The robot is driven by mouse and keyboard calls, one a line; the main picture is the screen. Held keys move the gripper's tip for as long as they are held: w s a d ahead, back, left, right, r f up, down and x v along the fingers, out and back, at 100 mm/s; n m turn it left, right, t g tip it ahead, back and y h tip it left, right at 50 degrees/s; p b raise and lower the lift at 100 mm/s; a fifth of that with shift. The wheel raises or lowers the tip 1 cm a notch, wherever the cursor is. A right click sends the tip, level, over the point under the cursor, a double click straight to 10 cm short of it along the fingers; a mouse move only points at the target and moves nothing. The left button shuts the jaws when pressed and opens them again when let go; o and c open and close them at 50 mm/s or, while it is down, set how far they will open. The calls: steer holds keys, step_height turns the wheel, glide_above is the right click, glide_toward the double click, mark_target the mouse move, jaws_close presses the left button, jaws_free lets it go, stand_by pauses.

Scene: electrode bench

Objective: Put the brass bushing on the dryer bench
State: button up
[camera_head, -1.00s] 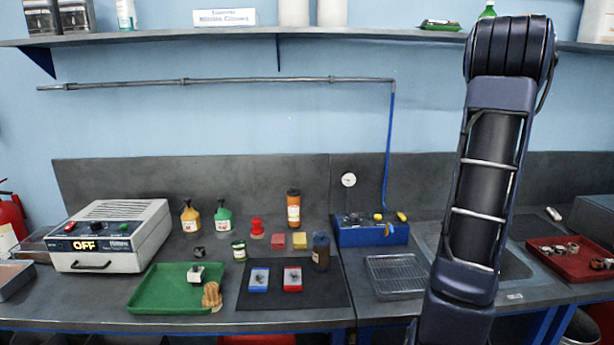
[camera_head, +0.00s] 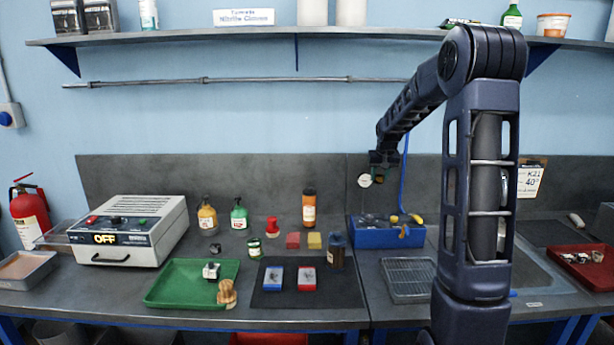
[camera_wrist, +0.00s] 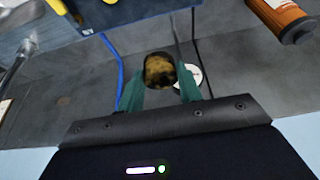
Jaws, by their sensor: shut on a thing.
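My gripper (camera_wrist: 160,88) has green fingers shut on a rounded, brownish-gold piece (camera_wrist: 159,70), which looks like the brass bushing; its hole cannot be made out. In the head view my gripper (camera_head: 383,160) hangs in the air in front of the back panel, above the blue box, and the held piece is too small to tell there. I cannot tell which stretch of the grey worktop (camera_head: 130,312) is the dryer bench. A white box unit (camera_head: 140,222) with an OFF display stands on its left part.
A green tray (camera_head: 160,298), a dark mat (camera_head: 340,292), bottles and small blocks occupy the middle bench. A blue box (camera_head: 375,236) and wire rack (camera_head: 408,290) stand beside it. A red tray (camera_head: 580,272) is far right. A shelf (camera_head: 370,33) runs above.

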steer(key=shift+w+a+r, duration=0.15)
steer(key=shift+a+r, duration=0.1)
steer(key=shift+a, duration=0.35)
steer(key=s+a+f+n+g+y, duration=0.1)
steer(key=s+a+n+y, duration=0.1)
steer(key=s+a+n, duration=0.5)
steer(key=s+a+f+n+y, duration=0.15)
steer(key=s+a, duration=0.35)
steer(key=a, duration=0.7)
steer(key=s+a+f+n+g+y, duration=0.1)
steer(key=s+a+n+g, duration=0.1)
steer(key=s+a+n, duration=0.45)
steer(key=s+a+f+n+g, duration=0.1)
steer(key=s+a+n, duration=0.2)
steer(key=s+a, duration=0.65)
steer(key=shift+s+d+f, duration=0.4)
steer(key=shift+d+f, duration=0.05)
steer(key=shift+f, duration=2.7)
steer(key=shift+s+d+f, duration=0.35)
steer(key=shift+d+f, duration=0.15)
steer(key=shift+f, duration=2.7)
steer(key=shift+s+d+f, duration=0.4)
steer(key=shift+d+f, duration=0.05)
steer(key=shift+f, duration=2.7)
steer(key=shift+f, duration=0.15)
steer(key=o, duration=1.1)
steer(key=v, duration=1.2)
steer(key=shift+w, duration=0.2)
